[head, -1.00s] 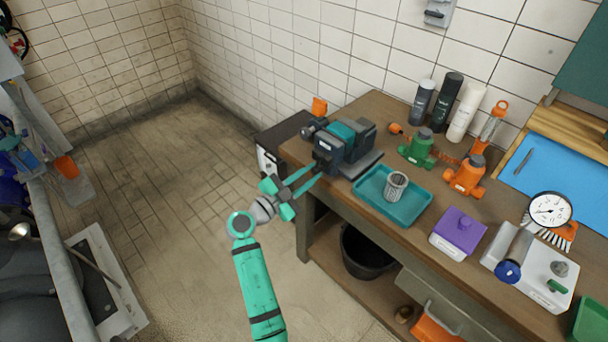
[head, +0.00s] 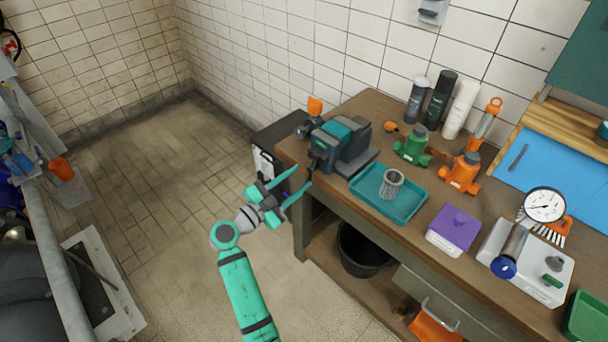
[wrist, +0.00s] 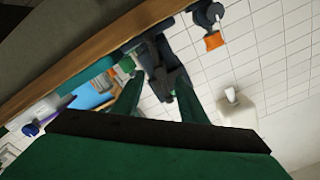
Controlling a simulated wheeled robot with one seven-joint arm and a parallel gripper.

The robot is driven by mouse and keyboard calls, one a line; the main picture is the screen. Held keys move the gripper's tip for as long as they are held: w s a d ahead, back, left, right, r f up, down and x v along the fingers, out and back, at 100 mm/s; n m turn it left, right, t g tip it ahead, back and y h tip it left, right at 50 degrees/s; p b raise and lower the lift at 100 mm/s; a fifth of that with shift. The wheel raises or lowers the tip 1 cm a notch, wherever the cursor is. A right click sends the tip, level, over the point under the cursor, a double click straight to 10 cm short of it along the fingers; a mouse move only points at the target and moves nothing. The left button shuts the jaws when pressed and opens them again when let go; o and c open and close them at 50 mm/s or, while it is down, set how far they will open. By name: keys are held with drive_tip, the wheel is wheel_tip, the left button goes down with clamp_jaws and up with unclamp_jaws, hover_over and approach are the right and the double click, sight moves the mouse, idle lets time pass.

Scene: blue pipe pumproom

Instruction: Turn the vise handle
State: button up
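The vise (head: 338,143), dark grey with a teal top, sits on the near left corner of the wooden bench. Its dark handle (head: 311,167) hangs at its front, over the bench edge. My gripper (head: 303,182) is open in front of the vise, its teal fingers spread and pointing at the handle. The lower fingertip looks close to the handle; I cannot tell whether they touch. In the wrist view the vise (wrist: 163,67) shows beyond and between the two green fingers (wrist: 156,92), and nothing is visibly gripped.
A teal tray (head: 410,207) with a metal mesh cup (head: 391,183) stands right of the vise. Green (head: 412,147) and orange (head: 462,175) valve-like parts stand behind it. A black bucket (head: 364,252) sits under the bench.

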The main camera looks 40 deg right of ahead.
drive_tip(key=a, duration=0.7)
drive_tip(key=shift+s, duration=0.3)
